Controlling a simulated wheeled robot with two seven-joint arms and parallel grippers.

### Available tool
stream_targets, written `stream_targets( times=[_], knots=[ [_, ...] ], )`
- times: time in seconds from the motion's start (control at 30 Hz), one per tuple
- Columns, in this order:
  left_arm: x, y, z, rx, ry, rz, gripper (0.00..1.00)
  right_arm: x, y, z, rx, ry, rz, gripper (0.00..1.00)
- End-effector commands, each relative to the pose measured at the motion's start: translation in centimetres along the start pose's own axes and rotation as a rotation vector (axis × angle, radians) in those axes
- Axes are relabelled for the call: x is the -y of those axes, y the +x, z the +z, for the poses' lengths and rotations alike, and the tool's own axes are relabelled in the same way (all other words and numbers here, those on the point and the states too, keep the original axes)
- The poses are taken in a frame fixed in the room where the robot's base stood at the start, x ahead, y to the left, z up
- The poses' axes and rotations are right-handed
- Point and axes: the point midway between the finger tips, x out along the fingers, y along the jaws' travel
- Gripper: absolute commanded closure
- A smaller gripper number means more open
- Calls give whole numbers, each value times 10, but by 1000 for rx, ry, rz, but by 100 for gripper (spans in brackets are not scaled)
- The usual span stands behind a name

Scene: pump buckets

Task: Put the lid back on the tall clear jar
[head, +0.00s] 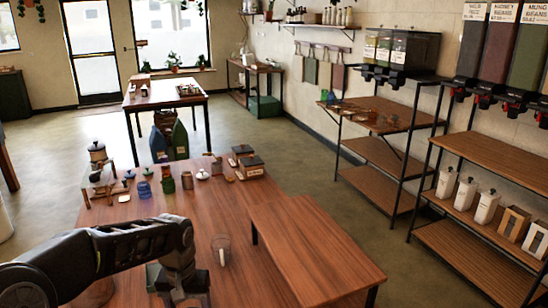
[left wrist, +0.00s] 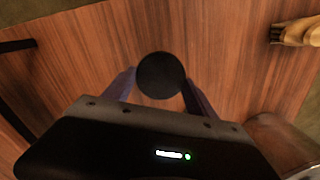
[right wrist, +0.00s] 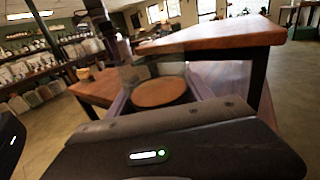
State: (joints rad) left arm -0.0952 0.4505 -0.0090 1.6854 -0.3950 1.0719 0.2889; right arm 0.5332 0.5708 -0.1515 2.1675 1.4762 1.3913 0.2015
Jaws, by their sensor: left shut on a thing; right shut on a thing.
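My left gripper (left wrist: 160,92) is shut on a dark round thing (left wrist: 161,72), seen end-on between the fingers above the wood table; I cannot tell whether it is the lid. In the head view my left gripper (head: 180,292) points down near the table's front. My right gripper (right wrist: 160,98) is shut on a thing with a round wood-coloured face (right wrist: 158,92). Clear walls (right wrist: 145,70) show behind that face; whether they belong to the same thing is unclear. My right gripper is outside the head view.
A raised wooden bench (head: 308,245) borders the table (head: 140,207) on the right. Several small jars and canisters, including a blue one (head: 144,189), crowd the table's far end. A tan object (left wrist: 297,32) lies at the left wrist view's upper right. The table's middle is mostly clear.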

Motion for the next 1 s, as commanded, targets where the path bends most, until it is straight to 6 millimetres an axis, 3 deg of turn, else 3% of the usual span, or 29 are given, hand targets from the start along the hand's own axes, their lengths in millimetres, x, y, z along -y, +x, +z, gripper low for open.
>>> stream_targets(
  times=[0.03,0.07,1.0],
  knots=[
    [0,0,0,0,0,0,72,1,-5,-17,2,7,-6,100],
    [0,-1,0,0,0,0,72,1,-6,-19,4,5,-8,100],
    [0,0,0,0,-1,0,72,1,-4,-13,3,-3,-4,100]
  ],
)
